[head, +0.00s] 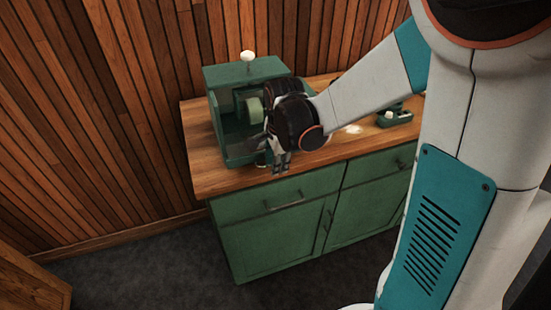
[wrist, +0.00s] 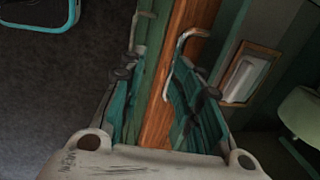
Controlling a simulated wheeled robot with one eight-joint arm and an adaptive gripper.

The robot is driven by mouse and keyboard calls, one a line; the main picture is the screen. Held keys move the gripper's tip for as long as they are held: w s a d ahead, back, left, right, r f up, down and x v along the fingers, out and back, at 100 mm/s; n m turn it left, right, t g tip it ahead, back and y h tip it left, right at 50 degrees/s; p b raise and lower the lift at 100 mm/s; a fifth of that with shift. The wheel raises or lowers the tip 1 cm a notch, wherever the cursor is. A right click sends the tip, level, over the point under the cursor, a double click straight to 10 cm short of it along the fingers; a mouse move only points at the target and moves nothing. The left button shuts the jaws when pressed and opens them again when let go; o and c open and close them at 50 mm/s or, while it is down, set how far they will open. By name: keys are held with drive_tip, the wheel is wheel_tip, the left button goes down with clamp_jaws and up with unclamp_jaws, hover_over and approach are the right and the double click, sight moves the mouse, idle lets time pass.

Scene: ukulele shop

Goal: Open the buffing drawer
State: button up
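In the head view a green box-like buffing unit (head: 245,75) with a white knob on top stands on the wooden worktop of a green cabinet. My gripper (head: 281,168) points down at the front of this unit, near the worktop's front edge. In the wrist view my gripper (wrist: 158,75) is open. Its teal fingers stand apart on either side of a strip of wood. A curved metal handle (wrist: 182,45) shows between them, closer to the right finger. Whether a finger touches it I cannot tell. In the head view my gripper partly hides the unit's front.
The cabinet front has a drawer with a bar handle (head: 285,203) just below my gripper. A small green item (head: 394,117) sits further right on the worktop (head: 205,178). A slatted wood wall stands behind. The dark floor (head: 150,270) at the front left is clear.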

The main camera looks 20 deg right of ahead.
wheel_tip(320, 180, up, 16)
drive_tip(key=s+p, duration=0.2)
drive_tip(key=p, duration=1)
drive_tip(key=shift+s+f, duration=0.15)
drive_tip(key=shift+s, duration=0.25)
idle(0.6)
idle(0.5)
wheel_tip(320, 180, up, 12)
drive_tip(key=s, duration=0.2)
drive_tip(key=shift+s+f, duration=0.15)
idle(0.4)
